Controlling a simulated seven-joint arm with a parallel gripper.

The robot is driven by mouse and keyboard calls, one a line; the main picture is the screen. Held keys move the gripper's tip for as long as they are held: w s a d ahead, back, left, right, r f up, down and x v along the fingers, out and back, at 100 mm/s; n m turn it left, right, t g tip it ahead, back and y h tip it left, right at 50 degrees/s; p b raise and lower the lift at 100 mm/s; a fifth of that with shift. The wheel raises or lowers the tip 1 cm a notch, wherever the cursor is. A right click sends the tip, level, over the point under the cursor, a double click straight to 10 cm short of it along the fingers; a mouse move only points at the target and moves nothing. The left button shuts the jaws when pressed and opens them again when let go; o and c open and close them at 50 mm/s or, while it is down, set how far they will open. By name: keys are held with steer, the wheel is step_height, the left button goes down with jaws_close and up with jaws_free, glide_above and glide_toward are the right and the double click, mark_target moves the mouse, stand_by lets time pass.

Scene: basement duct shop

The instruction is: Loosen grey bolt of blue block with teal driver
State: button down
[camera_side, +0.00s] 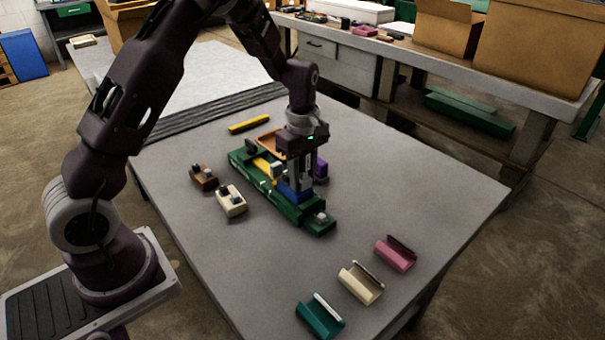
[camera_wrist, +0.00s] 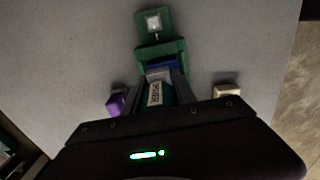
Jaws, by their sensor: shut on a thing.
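My gripper (camera_side: 298,183) points down over the blue block (camera_side: 292,193) in the green fixture (camera_side: 316,226). In the wrist view, my gripper (camera_wrist: 163,84) is shut on the teal driver (camera_wrist: 158,95), which carries a white label. The blue block (camera_wrist: 162,63) shows as a strip just beyond the fingers. Its grey bolt and the driver's tip are hidden by the fingers, so I cannot tell whether they touch.
A cream block (camera_side: 231,201) and a brown block (camera_side: 203,177) lie left of the fixture. A purple block (camera_side: 321,170) and an orange tray (camera_side: 271,143) are behind it. A yellow bar (camera_side: 248,123) lies farther back. Teal (camera_side: 319,317), cream (camera_side: 360,283) and pink (camera_side: 395,253) cradles stand in front.

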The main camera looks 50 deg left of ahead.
mark_target(303, 157)
steer(key=n, duration=1)
steer(key=shift+n, duration=0.3)
steer(key=n, duration=0.5)
steer(key=shift+s+n, duration=0.1)
steer(key=shift+n, duration=2.7)
steer(key=shift+m, duration=0.9)
steer(key=shift+r, duration=2.55)
